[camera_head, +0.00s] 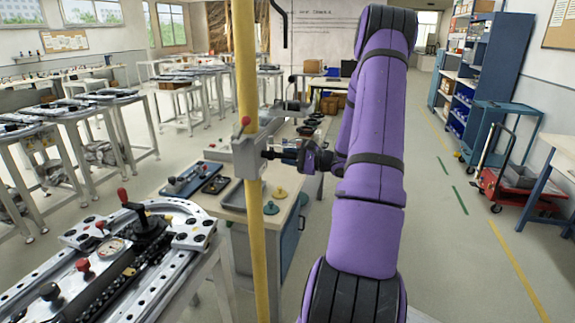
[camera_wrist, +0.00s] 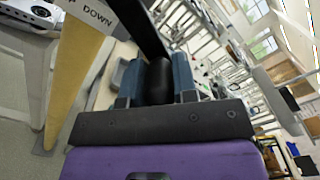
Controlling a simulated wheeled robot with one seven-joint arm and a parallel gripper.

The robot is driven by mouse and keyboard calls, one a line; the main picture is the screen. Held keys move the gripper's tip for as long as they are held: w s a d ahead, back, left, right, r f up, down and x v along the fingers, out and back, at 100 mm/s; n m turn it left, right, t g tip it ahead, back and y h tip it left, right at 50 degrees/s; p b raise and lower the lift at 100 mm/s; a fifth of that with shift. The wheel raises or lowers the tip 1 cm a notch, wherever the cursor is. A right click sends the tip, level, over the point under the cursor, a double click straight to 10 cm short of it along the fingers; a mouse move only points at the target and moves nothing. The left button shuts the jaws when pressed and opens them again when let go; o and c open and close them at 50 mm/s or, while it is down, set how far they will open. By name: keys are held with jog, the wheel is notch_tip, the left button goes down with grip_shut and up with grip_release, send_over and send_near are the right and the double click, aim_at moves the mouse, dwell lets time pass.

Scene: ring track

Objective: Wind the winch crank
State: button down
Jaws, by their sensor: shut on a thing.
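The winch is a grey box (camera_head: 247,160) on a yellow upright pole (camera_head: 246,60), left of my arm in the head view. A small red knob (camera_head: 245,121) stands on its top. My gripper (camera_head: 286,155) is at the right side of the box. In the wrist view the blue-grey fingers of my gripper (camera_wrist: 158,82) are shut on the dark crank handle (camera_wrist: 160,76). The black crank arm (camera_wrist: 142,28) runs from the handle up and left, beside a plate marked "DOWN" (camera_wrist: 97,16). The crank is mostly hidden by my gripper in the head view.
A bench (camera_head: 235,205) with small parts stands behind the pole. A metal track table (camera_head: 150,260) with red-topped controls is at the front left. More tables stand at the left. A blue shelf (camera_head: 495,60) and a red cart (camera_head: 505,190) are at the right, beside clear floor.

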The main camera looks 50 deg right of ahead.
jog(key=r+n, duration=0.1)
jog(key=n, duration=0.1)
jog(key=r+n, duration=0.2)
jog(key=shift+w+d+r, duration=0.15)
jog(key=shift+d+r, duration=0.05)
jog(key=shift+d, duration=0.2)
jog(key=shift+r, duration=0.45)
jog(key=c, duration=0.9)
grip_release()
jog(key=v, duration=1.1)
jog(key=shift+a, duration=0.1)
